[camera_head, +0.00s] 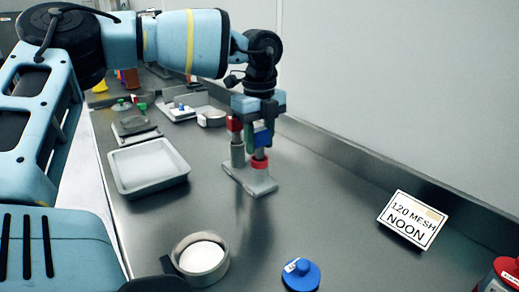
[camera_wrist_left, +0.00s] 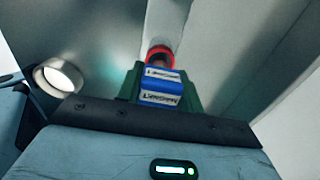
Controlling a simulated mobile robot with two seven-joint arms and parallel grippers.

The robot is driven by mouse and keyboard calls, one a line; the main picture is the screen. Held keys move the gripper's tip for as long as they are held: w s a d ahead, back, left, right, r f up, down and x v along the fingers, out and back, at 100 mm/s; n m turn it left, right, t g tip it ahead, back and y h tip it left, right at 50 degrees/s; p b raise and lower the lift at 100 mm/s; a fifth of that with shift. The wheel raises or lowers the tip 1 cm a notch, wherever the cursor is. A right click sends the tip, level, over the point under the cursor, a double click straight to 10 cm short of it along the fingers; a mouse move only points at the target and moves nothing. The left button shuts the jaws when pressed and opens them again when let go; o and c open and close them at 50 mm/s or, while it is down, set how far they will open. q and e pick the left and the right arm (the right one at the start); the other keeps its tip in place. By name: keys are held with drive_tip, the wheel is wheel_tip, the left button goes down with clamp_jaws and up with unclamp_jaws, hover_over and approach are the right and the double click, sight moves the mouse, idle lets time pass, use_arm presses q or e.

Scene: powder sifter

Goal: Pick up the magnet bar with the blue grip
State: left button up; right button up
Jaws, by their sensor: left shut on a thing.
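The magnet bar with the blue grip (camera_head: 263,139) stands upright over the red-ringed socket of a grey stand (camera_head: 250,181). My left gripper (camera_head: 260,122) comes down from above and is shut on the blue grip. In the left wrist view the labelled blue grip (camera_wrist_left: 161,86) sits between the fingers, with the red ring (camera_wrist_left: 160,55) beyond it. A short stretch of shaft shows between grip and ring; I cannot tell whether the bar is seated. A second bar with a red grip (camera_head: 234,124) stands beside it, over the grey socket. My right gripper is not in view.
A grey tray (camera_head: 148,185) lies left of the stand. A round pan (camera_head: 202,276) and a blue knobbed lid (camera_head: 300,275) are in front. The bench between is clear.

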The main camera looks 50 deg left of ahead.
use_arm(q)
wheel_tip(320, 180, up, 10)
drive_tip(key=shift+r, duration=0.1)
idle(0.5)
